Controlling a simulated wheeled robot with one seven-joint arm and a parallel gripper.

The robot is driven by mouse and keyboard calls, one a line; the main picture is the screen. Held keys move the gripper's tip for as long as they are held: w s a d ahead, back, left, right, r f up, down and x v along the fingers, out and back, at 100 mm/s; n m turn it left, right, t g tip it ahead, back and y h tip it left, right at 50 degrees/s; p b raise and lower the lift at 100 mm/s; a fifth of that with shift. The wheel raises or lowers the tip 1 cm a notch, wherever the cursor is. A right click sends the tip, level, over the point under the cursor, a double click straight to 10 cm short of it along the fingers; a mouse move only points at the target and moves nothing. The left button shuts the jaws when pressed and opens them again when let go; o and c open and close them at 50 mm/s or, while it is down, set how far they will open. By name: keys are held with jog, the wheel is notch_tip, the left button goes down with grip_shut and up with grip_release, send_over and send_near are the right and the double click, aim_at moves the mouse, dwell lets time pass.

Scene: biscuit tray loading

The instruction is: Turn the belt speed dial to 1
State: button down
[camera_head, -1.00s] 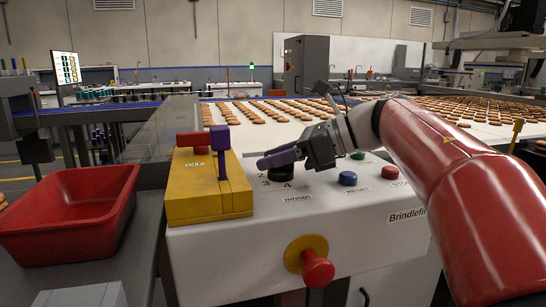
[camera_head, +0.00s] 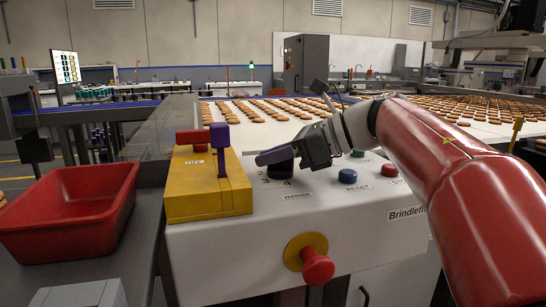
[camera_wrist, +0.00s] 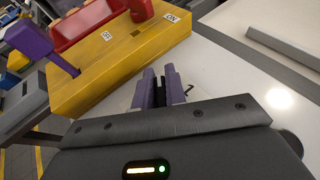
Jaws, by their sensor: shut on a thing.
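The belt speed dial (camera_head: 281,173) is a black round knob on top of the white control box (camera_head: 300,225). The figures 2, 3 and 4 show beside it, with "m/min" printed in front.
A yellow block (camera_head: 205,205) with a purple lever and a red part stands left of the dial. Blue (camera_head: 347,176), red (camera_head: 389,170) and green buttons lie to the right. A red emergency knob (camera_head: 317,267) sticks out in front. A red bin (camera_head: 68,212) stands far left.

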jog(key=m+t+h+b, duration=0.1)
jog(key=m+t, duration=0.1)
jog(key=shift+t+b, duration=0.3)
jog(key=shift+t, duration=0.1)
jog(key=shift+w+d+m+t+h, duration=0.15)
jog(key=shift+m+t+h, duration=0.65)
jog(key=shift+m, duration=0.4)
jog(key=m+t+h+p, duration=0.2)
jog(key=m+h, duration=0.1)
jog(key=shift+w+d+r+t, duration=0.15)
jog(key=shift+r+t, duration=0.05)
jog(key=shift+t, duration=0.1)
jog(key=shift+w+d+f+m+t+h+p, duration=0.1)
jog(key=shift+m+t+h+p, duration=0.25)
jog(key=shift+m+h, duration=0.7)
jog(key=shift+w+d+f+m+t+h+p, duration=0.15)
jog(key=shift+m+t+h, duration=0.3)
jog(key=shift+m+h, duration=0.55)
jog(key=shift+s, duration=0.1)
jog(key=c, duration=1.4)
grip_release()
jog(key=shift+c, duration=0.2)
